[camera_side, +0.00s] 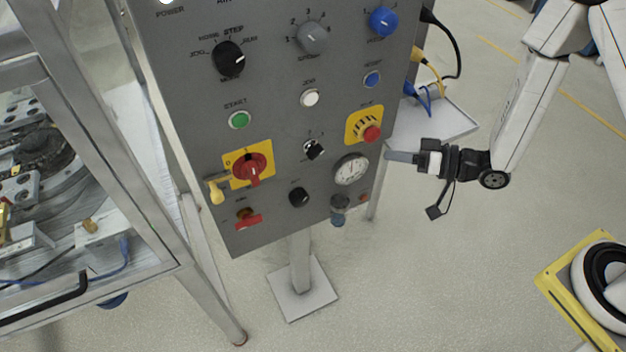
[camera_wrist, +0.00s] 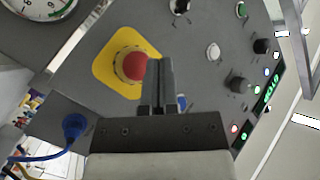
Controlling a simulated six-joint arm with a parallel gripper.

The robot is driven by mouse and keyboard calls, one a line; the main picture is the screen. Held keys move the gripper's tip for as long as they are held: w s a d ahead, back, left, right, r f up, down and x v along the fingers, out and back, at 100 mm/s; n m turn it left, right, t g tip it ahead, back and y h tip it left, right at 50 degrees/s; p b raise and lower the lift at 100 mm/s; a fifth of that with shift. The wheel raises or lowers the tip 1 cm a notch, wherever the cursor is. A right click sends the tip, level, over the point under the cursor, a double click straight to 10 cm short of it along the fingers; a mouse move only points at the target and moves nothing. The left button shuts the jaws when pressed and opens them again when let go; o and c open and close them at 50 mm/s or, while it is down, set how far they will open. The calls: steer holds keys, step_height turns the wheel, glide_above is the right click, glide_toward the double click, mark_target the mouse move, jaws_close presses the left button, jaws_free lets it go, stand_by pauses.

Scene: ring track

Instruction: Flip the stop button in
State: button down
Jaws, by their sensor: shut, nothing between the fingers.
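The stop button is a red mushroom knob (camera_side: 371,133) with a yellow collar on a yellow square plate, at the right edge of the grey control panel (camera_side: 270,125). In the wrist view the red knob (camera_wrist: 131,66) sits just left of my fingers, which cover its right edge. My gripper (camera_side: 388,156) is shut and empty, to the right of and a little below the button in the side view. In the wrist view my gripper (camera_wrist: 159,62) shows as two dark fingers pressed together. I cannot tell whether they touch the knob.
A gauge (camera_side: 351,169) sits below the stop button and a blue button (camera_side: 372,79) above it. A red rotary switch (camera_side: 250,168) on a yellow plate is at the panel's lower left. Cables (camera_side: 424,95) hang at the right edge. A metal-framed enclosure (camera_side: 95,140) stands left.

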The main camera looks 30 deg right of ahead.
steer(key=shift+s, duration=1.5)
steer(key=shift+w, duration=0.1)
steer(key=w+d+r+g+h, duration=0.15)
steer(key=d+g+h, duration=0.25)
steer(key=d+h, duration=0.55)
steer(key=s+d+r+m+g+h, duration=0.1)
steer(key=s+r+g, duration=0.3)
steer(key=s, duration=0.4)
steer(key=shift+s+d+m+g+h, duration=0.3)
steer(key=shift+d+g+h, duration=0.05)
steer(key=shift+g+h, duration=0.2)
